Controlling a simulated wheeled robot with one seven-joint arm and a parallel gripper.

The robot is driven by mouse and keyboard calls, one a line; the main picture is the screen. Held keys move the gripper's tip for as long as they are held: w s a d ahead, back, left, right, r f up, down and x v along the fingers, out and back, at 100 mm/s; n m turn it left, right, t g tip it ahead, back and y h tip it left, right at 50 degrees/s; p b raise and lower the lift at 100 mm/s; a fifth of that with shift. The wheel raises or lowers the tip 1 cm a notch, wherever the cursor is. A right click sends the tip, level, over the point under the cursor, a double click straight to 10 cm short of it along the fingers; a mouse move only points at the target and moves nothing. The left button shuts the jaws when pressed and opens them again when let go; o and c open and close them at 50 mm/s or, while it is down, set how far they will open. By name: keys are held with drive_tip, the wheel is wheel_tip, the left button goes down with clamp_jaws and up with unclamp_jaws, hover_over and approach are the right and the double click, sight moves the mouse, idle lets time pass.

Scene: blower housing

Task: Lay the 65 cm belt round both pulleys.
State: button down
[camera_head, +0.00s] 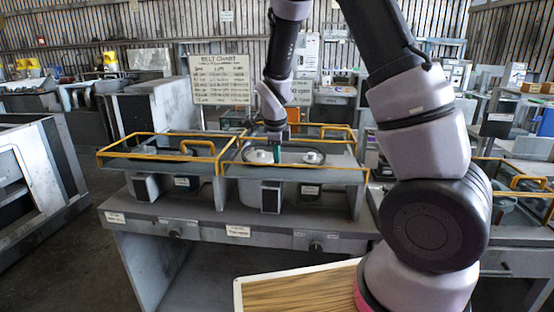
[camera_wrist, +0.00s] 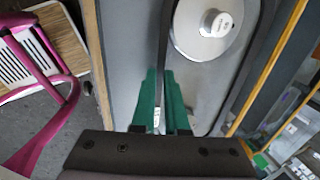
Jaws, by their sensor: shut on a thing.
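Two pale round pulleys sit in the yellow-railed housing, the left pulley (camera_head: 258,156) and the right pulley (camera_head: 312,157). My gripper (camera_head: 277,150) is down between them, nearer the left one. In the wrist view one pulley (camera_wrist: 202,30) with a raised hub shows close up. There my gripper's green fingers (camera_wrist: 162,85) are shut on a thin dark strand of the belt (camera_wrist: 165,35), which runs past the pulley's left side. Another dark line curves on the pulley's right; I cannot tell if it is belt. Whether the belt goes round either pulley is hidden.
Yellow rails (camera_head: 190,157) frame the housing's top around my gripper. A second railed bay adjoins on the left. A belt chart (camera_head: 220,78) stands behind. A wood-topped surface (camera_head: 290,290) is at the near front.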

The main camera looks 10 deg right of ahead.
drive_tip(key=shift+f, duration=0.5)
drive_tip(key=shift+s+f, duration=0.2)
idle(0.4)
drive_tip(key=shift+s+f, duration=0.25)
drive_tip(key=shift+f, duration=0.1)
drive_tip(key=c, duration=0.9)
unclamp_jaws()
drive_tip(key=shift+a, duration=0.1)
drive_tip(key=shift+o, duration=0.2)
drive_tip(key=shift+w+r, duration=0.2)
drive_tip(key=shift+r, duration=0.3)
drive_tip(key=shift+w+r, duration=0.2)
drive_tip(key=shift+r, duration=3.1)
